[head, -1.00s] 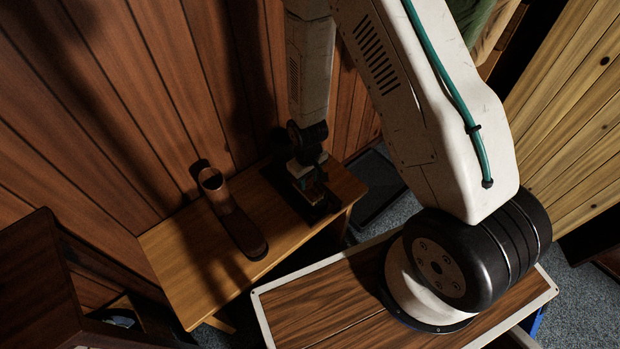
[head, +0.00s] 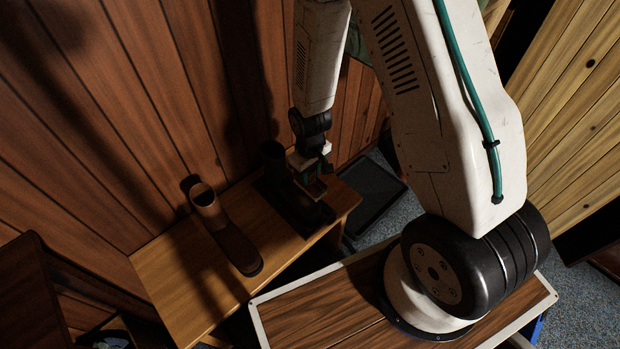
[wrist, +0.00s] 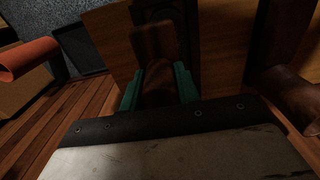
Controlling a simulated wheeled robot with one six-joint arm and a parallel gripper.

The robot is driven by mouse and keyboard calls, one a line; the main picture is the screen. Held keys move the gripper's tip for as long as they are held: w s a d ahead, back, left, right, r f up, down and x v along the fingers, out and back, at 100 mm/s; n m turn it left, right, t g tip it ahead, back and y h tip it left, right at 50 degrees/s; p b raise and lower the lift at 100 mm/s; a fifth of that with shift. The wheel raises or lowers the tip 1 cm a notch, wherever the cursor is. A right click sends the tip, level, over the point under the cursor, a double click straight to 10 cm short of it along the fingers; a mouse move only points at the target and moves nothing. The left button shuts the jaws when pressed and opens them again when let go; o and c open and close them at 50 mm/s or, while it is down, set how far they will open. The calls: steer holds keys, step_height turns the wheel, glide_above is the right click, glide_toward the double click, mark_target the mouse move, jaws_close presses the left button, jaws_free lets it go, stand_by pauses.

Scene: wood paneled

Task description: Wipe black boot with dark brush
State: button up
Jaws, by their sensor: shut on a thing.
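The black boot (head: 273,165) stands upright on the right part of a wooden bench in the head view, its shaft near the wall and its foot pointing to the front right. My gripper (head: 312,178) is just right of the shaft, over the foot. In the wrist view my gripper's green fingers (wrist: 158,88) are shut on the dark brush (wrist: 157,75), which is dim and partly hidden. The boot's dark shape lies beyond it. I cannot tell whether the brush touches the boot.
A brown boot (head: 232,245) stands on the bench (head: 185,275), left of the black one. It also shows in the wrist view (wrist: 297,97). A paneled wall is close behind. A dark tray (head: 373,193) lies on the floor to the right. An orange thing (wrist: 28,58) shows at the wrist view's left.

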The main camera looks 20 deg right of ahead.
steer(key=shift+r, duration=0.95)
